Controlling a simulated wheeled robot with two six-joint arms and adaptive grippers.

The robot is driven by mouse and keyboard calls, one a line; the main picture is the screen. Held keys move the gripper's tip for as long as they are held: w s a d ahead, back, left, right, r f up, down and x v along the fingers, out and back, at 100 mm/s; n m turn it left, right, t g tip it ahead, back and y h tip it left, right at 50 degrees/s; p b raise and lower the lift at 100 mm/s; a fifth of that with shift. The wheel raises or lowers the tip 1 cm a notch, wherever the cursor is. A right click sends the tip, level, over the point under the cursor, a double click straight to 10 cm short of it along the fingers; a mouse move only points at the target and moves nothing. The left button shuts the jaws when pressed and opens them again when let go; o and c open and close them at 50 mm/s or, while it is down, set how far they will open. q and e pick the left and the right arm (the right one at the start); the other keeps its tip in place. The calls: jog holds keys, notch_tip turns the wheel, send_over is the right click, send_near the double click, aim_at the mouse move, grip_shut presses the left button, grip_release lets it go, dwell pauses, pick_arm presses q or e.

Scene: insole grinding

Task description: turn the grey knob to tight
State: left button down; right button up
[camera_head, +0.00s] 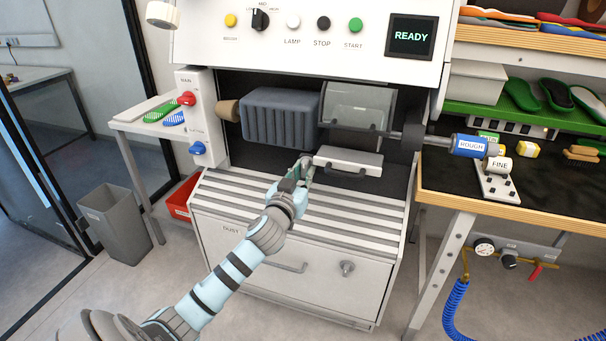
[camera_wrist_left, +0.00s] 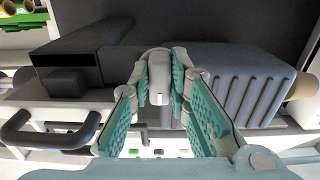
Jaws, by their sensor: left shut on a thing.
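In the left wrist view the grey knob (camera_wrist_left: 159,76), a pale grey piece with a rounded end, sits between the green finger pads of my left gripper (camera_wrist_left: 160,88). The fingers are shut on it from both sides. In the head view my left gripper (camera_head: 304,165) reaches the front of the grinding machine, just below and between the ribbed grey block (camera_head: 280,117) and the clear-hooded unit (camera_head: 358,107). The knob is hidden there behind the fingers, and I cannot read a tight mark. My right gripper is not in view.
A small tray with a dark handle (camera_head: 347,167) is close right of the gripper. A striped ledge (camera_head: 335,207) lies below it, above the dust drawer (camera_head: 290,262). The ROUGH roller (camera_head: 468,145) and FINE roller (camera_head: 498,164) are at the right bench.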

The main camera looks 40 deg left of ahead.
pick_arm(q)
jog(key=shift+f, duration=0.1)
jog(key=c, duration=1.5)
grip_release()
jog(key=v, duration=1.2)
